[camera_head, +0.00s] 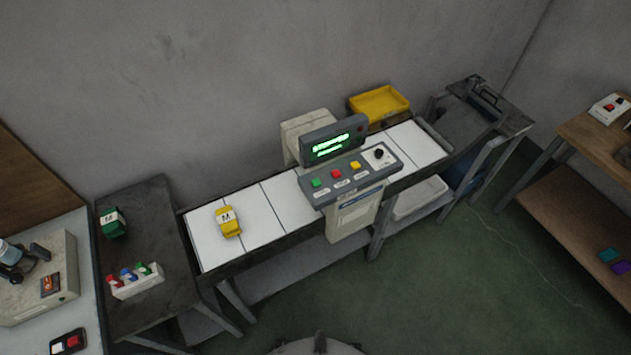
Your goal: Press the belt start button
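A grey control panel (333,188) stands at the front of the belt in the middle of the view. On it sit a green button (316,183), a red button (336,174), a yellow button (355,165) and a black knob (379,153). The button labels are too small to read. A screen (331,146) with green text is above the panel. The white belt (260,222) runs from lower left to upper right. A yellow packet marked M (228,221) lies on its left part. Neither of my grippers is in view.
A dark table (150,230) at left holds a green packet (112,222) and a rack of small coloured items (136,281). A yellow bin (379,104) stands behind the belt. A wooden bench (590,135) is at right. Green floor (450,290) is clear in front.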

